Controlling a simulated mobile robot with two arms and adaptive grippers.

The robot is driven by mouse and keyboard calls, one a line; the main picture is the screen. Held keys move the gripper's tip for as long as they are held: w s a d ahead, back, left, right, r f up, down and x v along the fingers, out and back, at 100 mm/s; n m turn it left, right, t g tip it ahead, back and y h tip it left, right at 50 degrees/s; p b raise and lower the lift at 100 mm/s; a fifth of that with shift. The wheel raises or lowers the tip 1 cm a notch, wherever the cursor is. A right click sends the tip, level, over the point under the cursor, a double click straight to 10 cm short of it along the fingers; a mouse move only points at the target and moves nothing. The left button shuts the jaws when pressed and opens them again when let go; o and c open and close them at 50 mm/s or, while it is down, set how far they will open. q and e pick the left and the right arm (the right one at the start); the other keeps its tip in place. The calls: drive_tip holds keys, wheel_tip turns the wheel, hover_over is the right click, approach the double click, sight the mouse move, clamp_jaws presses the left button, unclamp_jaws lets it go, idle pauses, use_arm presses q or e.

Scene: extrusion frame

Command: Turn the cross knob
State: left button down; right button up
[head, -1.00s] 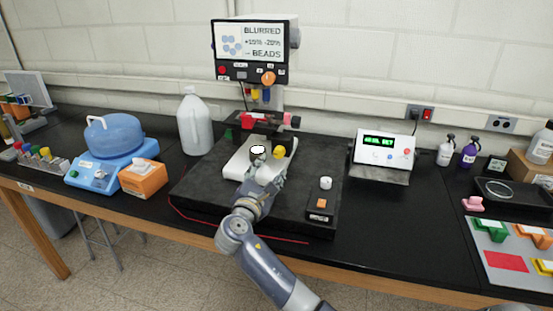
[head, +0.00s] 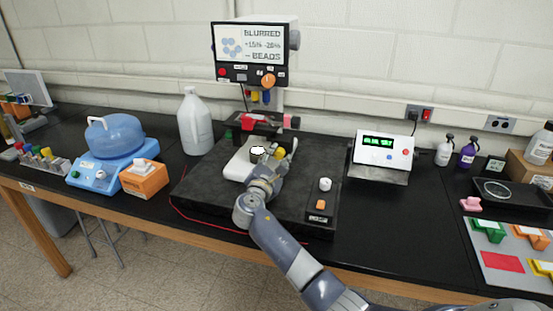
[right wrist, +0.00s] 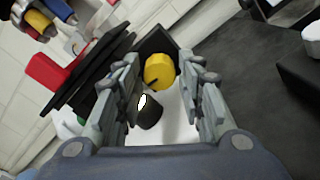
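A yellow round knob (head: 279,153) and a dark knob with a white top (head: 257,151) stand on the white base of the microscope-like device. No cross shape can be made out on either, so I cannot tell which is the cross knob. My right gripper (head: 275,168) is at the front of this base, close to the yellow knob. In the right wrist view the right gripper (right wrist: 163,72) is open. The yellow knob (right wrist: 159,70) shows between its fingers, with gaps on both sides. The dark knob (right wrist: 149,114) is nearer the left finger. My left gripper is out of view.
A screen unit (head: 255,48) with an orange knob stands above the base. A white display unit (head: 384,150) is to the right, a white jug (head: 194,122) to the left.

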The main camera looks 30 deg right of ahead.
drive_tip(key=c, duration=0.5)
drive_tip(key=m+b, duration=0.2)
drive_tip(key=shift+f+b, duration=0.3)
drive_tip(key=shift+b, duration=0.1)
drive_tip(key=shift+r+m+b, duration=0.25)
drive_tip(key=shift+m+b, duration=0.25)
drive_tip(key=shift+m, duration=0.6)
